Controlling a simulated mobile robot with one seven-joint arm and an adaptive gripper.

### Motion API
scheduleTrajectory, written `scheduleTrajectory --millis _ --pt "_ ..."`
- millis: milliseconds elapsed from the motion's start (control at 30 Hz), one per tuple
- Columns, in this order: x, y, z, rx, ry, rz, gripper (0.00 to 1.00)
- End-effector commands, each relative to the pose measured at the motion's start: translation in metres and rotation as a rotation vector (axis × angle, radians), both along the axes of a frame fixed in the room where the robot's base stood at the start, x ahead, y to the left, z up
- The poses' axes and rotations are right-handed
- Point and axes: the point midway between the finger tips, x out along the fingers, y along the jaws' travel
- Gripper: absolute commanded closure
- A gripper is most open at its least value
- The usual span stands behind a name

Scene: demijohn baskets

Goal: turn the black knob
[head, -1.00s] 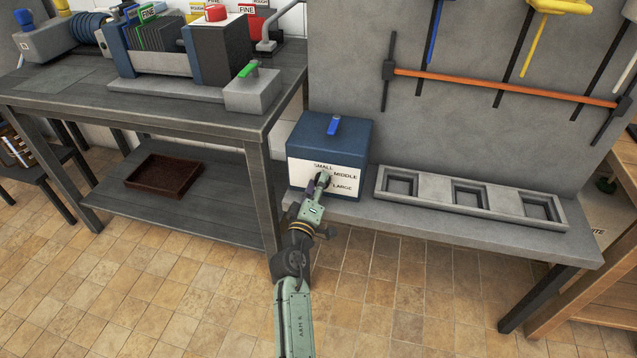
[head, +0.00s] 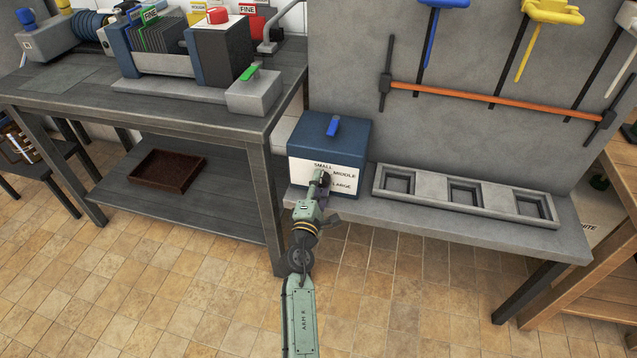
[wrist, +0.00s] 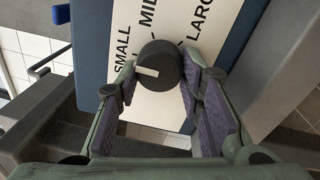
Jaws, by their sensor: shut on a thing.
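The black knob (wrist: 160,62) is on the white label face of a blue box (head: 328,135); the face reads SMALL, MIDDLE and LARGE. In the wrist view the knob's white mark points left, on the SMALL side; I cannot tell if it lines up exactly with that word. My gripper (wrist: 158,70) has one finger on each side of the knob and is shut on it. In the head view my gripper (head: 320,178) covers most of the knob. A blue handle (head: 333,126) stands on the box's top.
The box sits at the left end of a grey bench; a tray with three recesses (head: 464,205) lies to its right. A dark workbench (head: 150,107) stands to the left, with a brown tray (head: 167,171) on its lower shelf.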

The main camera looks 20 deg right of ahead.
Motion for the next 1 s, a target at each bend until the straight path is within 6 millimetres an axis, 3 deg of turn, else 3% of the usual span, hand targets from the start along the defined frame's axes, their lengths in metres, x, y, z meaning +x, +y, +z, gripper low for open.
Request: scheduleTrajectory --millis 533,567,867,1000 --pt "-0.0002 0.0002 -0.0011 -0.024 0.017 0.0 0.93" --pt "-0.0002 0.0002 -0.0011 -0.024 0.017 0.0 0.65" --pt "-0.0001 0.0 -0.0005 -0.022 0.016 0.0 0.45" --pt "0.0 0.0 -0.0004 -0.021 0.015 0.0 0.45"
